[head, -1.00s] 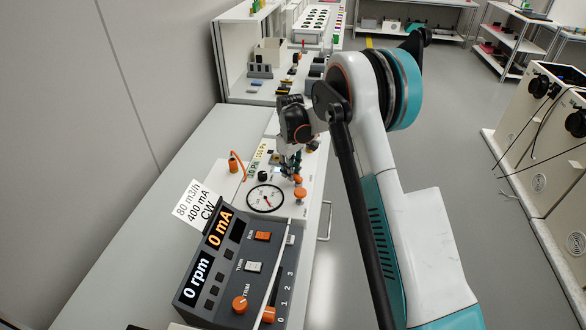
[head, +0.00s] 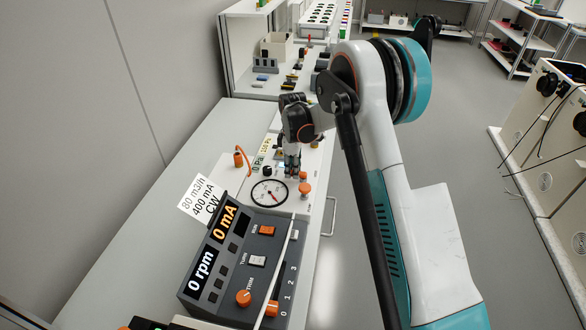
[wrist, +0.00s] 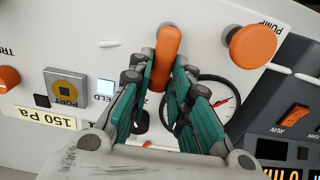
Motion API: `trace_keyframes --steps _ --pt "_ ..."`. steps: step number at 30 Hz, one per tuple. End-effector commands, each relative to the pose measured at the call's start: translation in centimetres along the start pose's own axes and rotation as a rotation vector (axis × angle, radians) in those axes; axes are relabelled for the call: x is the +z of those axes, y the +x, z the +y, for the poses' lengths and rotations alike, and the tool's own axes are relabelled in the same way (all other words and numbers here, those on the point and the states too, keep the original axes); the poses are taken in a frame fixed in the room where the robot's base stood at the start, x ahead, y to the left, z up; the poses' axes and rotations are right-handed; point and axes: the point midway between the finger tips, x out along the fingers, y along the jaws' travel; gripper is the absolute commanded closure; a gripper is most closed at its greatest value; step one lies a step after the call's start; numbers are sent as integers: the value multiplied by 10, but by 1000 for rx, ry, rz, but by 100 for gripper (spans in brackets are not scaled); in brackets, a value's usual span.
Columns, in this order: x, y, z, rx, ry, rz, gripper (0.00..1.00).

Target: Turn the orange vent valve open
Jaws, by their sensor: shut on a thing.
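The orange vent valve shows in the wrist view as an elongated orange handle (wrist: 170,48) standing on the white panel. My gripper (wrist: 165,70) is shut on this handle, one teal finger on each side, with the handle's far end sticking out past the fingertips. Its label is hidden. In the head view my gripper (head: 292,166) points down at the panel beside the round dial gauge, and its fingers partly cover the handle there. The gauge (wrist: 222,100) is partly behind the right finger in the wrist view.
A round orange knob (wrist: 252,47) near the word PUMP stands close to my right finger. A grey control box (head: 245,262) with displays reading 0 rpm and 0 mA stands in front of the gauge. An orange plug with a cable (head: 239,159) is to the left.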

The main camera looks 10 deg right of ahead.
Motion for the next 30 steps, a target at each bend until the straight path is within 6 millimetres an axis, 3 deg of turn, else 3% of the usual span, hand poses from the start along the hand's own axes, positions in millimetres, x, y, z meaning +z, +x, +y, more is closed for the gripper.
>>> trace_keyframes --steps 11,12,14,25,30 --pt "0 0 0 1 -5 0 100" --pt "0 0 0 0 -5 0 73" --pt "0 0 0 0 -4 0 62" --pt "0 -3 0 0 -3 0 62" --pt "0 -22 0 0 -3 0 62"
